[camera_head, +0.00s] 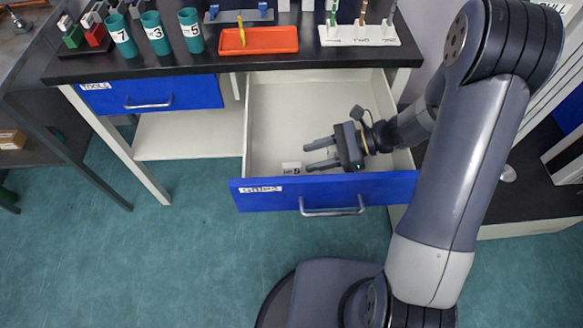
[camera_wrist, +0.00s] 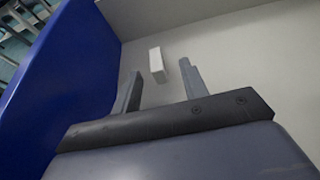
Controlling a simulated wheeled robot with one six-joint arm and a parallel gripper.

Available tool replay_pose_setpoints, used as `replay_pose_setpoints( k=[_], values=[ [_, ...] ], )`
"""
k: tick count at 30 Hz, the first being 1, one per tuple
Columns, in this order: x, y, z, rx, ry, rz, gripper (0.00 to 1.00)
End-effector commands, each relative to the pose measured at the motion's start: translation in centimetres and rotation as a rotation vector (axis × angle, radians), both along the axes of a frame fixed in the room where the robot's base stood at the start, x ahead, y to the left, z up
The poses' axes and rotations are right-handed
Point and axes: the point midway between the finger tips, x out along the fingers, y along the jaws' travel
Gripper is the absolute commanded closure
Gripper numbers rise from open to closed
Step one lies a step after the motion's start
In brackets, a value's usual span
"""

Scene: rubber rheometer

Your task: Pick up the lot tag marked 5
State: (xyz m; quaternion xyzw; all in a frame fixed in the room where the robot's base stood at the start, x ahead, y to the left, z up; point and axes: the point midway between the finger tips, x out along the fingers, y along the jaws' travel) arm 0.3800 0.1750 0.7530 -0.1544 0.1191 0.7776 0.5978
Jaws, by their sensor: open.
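A small white tag (camera_head: 291,167) with dark marking lies on the floor of the open drawer (camera_head: 275,110), near its blue front. The marking is too small to read surely. The tag is just beyond the fingertips, closer to the front finger in the head view. In the wrist view it appears between and slightly past my two fingertips (camera_wrist: 160,80), apart from both.
The drawer's blue front panel (camera_head: 340,190) with its handle is close to my gripper. Teal cups marked 7, 3 and 5 (camera_head: 191,30), an orange tray (camera_head: 258,41) and a white rack (camera_head: 358,36) stand on the dark bench top. The drawer floor is otherwise clear.

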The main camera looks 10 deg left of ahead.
Motion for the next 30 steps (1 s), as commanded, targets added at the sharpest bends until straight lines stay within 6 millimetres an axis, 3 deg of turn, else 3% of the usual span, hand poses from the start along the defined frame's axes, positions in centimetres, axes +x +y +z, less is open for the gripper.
replay_pose_setpoints(
  k=[15,25,30],
  values=[
    [-2.0,4.9,-2.4,0.000,0.001,0.002,0.58],
    [-2.1,5.5,-2.6,-0.001,-0.001,-0.001,0.58],
    [-2.1,5.5,-2.6,-0.001,-0.001,-0.001,0.72]
  ],
)
